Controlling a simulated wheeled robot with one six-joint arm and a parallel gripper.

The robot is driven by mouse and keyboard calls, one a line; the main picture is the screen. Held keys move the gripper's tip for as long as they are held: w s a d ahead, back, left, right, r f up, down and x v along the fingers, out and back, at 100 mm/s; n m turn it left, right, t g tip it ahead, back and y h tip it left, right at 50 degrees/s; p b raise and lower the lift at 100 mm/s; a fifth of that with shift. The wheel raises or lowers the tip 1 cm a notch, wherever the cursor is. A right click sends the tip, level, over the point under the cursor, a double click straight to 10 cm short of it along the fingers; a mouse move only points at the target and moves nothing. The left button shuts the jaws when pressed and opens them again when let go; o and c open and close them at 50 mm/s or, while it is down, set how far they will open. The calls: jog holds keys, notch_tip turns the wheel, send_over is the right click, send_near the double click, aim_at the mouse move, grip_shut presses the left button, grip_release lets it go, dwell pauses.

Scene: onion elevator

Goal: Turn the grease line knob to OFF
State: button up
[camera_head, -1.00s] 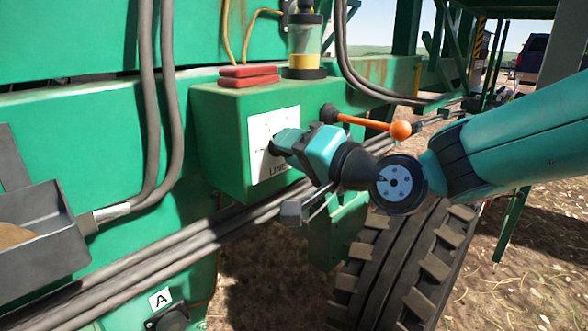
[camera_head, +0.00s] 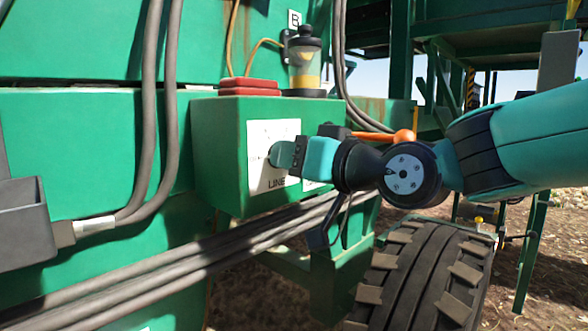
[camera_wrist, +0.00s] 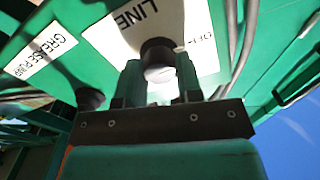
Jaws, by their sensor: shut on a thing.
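The grease line knob (camera_wrist: 157,50) is a dark round knob on the white LINE label plate (camera_head: 259,133) of a green box (camera_head: 222,180). In the wrist view it sits between my two fingers, and the light end of its handle shows between them. My gripper (camera_wrist: 160,78) is shut on the knob. In the head view my gripper (camera_head: 281,154) meets the plate from the right and its fingers mostly hide the knob. The wrist view shows the word OFF (camera_wrist: 203,38) on the plate, partly readable. I cannot tell exactly where the knob points.
An orange-handled lever (camera_head: 404,136) is just behind my gripper on the right. A GREASE PUMP label (camera_wrist: 42,55) shows in the wrist view. Red blocks (camera_head: 249,87) and a yellow-filled reservoir (camera_head: 304,65) sit above the box. Pipes (camera_head: 180,275) run below, near a tyre (camera_head: 420,275).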

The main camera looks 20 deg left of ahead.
jog(key=shift+f, duration=0.15)
dwell(0.3)
jog(key=o, duration=0.9)
jog(key=shift+o, duration=0.2)
jog(key=b+v, duration=0.2)
jog(key=v, duration=1.5)
jog(key=shift+d, duration=0.2)
